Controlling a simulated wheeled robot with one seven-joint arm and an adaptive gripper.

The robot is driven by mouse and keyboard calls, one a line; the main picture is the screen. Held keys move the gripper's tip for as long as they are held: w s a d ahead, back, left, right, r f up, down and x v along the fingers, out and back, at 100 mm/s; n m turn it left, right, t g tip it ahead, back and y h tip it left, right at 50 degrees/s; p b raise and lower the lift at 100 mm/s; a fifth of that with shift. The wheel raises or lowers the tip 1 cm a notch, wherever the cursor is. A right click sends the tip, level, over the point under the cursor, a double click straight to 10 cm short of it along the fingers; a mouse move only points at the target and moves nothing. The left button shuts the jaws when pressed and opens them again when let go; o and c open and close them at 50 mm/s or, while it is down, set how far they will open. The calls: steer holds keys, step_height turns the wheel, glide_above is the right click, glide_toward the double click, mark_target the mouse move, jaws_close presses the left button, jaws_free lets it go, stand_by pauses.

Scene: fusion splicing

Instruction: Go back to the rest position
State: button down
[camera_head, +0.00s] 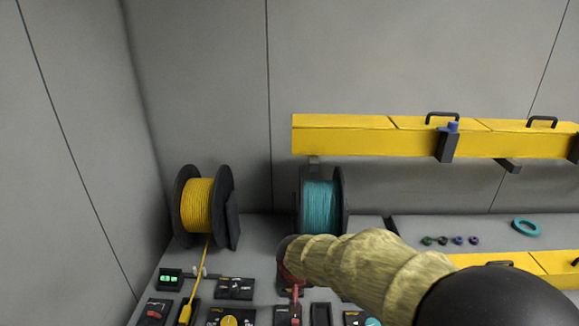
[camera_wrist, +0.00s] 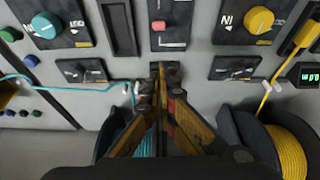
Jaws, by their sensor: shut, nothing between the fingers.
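My gripper (camera_wrist: 160,78) points at the grey panel in the wrist view. Its two long fingers meet at the tips, with nothing between them. The tips are over a small black fitting between two black control plates; I cannot tell whether they touch it. In the head view my arm in its khaki sleeve reaches in from the lower right and hides most of the gripper and part of the panel.
A yellow cable spool (camera_head: 197,206) and a teal spool (camera_head: 320,207) stand at the back of the panel. A yellow trunk (camera_head: 343,141) runs above on the right. A teal ring (camera_head: 526,228) and several small caps (camera_head: 443,241) lie right of the arm.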

steer(key=s+d+n+g, duration=0.2)
steer(key=s+d+n, duration=0.1)
steer(key=s, duration=0.6)
steer(key=s+d+r+m+t, duration=0.2)
steer(key=s+d+r+t, duration=0.1)
steer(key=s+d+r, duration=1)
steer(key=s+r, duration=0.3)
steer(key=r, duration=0.2)
steer(key=shift+s+d+m, duration=0.3)
steer(key=shift+d+m, duration=0.05)
steer(key=shift+m, duration=0.05)
steer(key=c, duration=2.6)
jaws_free()
steer(key=shift+r, duration=0.1)
